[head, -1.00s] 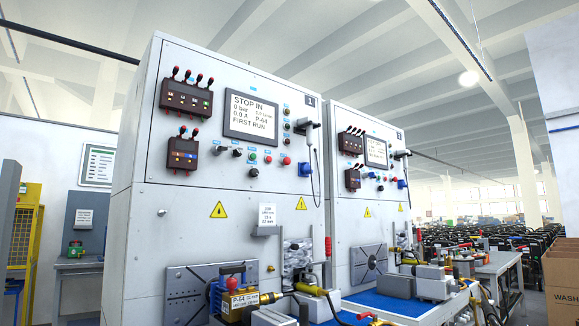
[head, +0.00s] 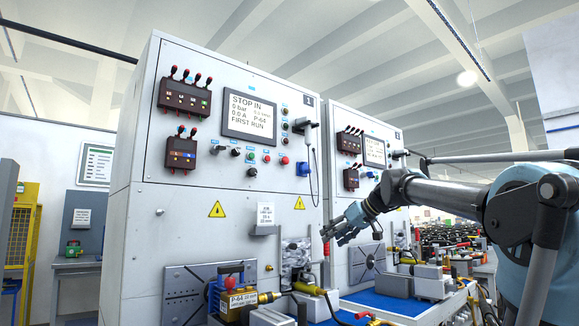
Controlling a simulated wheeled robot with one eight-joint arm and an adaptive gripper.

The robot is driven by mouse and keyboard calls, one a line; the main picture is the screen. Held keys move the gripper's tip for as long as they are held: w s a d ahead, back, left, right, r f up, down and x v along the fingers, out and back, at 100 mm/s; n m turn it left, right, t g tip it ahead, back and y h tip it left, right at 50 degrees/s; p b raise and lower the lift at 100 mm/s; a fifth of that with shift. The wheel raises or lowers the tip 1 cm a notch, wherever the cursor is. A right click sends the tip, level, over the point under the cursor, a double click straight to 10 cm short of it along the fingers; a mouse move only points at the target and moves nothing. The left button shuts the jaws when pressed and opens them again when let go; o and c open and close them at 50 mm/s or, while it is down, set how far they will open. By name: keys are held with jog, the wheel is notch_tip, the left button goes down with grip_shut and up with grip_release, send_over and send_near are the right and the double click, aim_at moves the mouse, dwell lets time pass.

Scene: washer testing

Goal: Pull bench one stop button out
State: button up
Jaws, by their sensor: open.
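Bench one (head: 235,185) is the tall white cabinet marked 1, in the middle of the head view. Its screen (head: 250,113) reads "STOP IN", with "0 bar", "0.0 A", "P-64" and "FIRST RUN". A small red round button (head: 285,160), which looks like the stop button, is at the right end of the row below the screen. Whether it is pressed in is too small to tell. My gripper (head: 329,233) is open and empty. It points left near bench one's right edge, to the right of and well below the red button.
A handset (head: 302,126) with a hanging cable and a blue socket (head: 303,169) are to the right of the button. A pump (head: 240,299) with hoses stands on the work surface below. Bench two (head: 345,190) stands behind my arm.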

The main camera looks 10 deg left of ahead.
aim_at(287, 160)
jog(key=w+a+r+n+t+y, duration=0.1)
jog(key=w+a+r+t, duration=0.15)
jog(key=w+r, duration=0.6)
jog(key=w+a+r+t+y, duration=0.1)
jog(key=w+a+r+y, duration=0.15)
jog(key=r, duration=1.05)
jog(key=w+a+r+n+t+y, duration=0.1)
jog(key=w+a+r+t, duration=0.15)
jog(key=w+r, duration=0.6)
jog(key=shift+g, duration=0.5)
jog(key=r+x, duration=0.1)
jog(key=x, duration=0.4)
jog(key=s+x, duration=0.1)
jog(key=x, duration=0.4)
jog(key=a+r+x, duration=0.1)
jog(key=x, duration=0.4)
jog(key=shift+w+a+r, duration=0.1)
jog(key=shift+a+r, duration=0.2)
jog(key=shift+a, duration=0.05)
